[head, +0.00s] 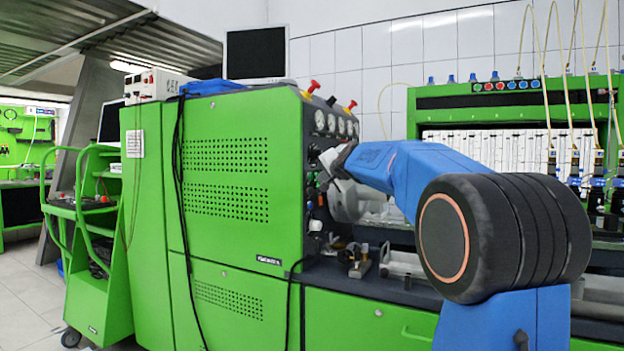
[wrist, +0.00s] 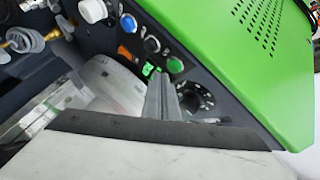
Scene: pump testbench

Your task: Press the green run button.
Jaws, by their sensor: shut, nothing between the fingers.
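The green run button (wrist: 148,70) is on the dark control panel in the wrist view, partly hidden behind my fingertips. My gripper (wrist: 158,77) is shut and empty. Its tips are right beside the green button and overlap its edge in the picture. I cannot tell whether they touch it. In the head view my gripper (head: 332,160) is at the panel on the right end of the green cabinet, and the button is hidden there.
A white knob (wrist: 93,10) is further up the panel. The green cabinet (head: 225,225) stands beside the arm.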

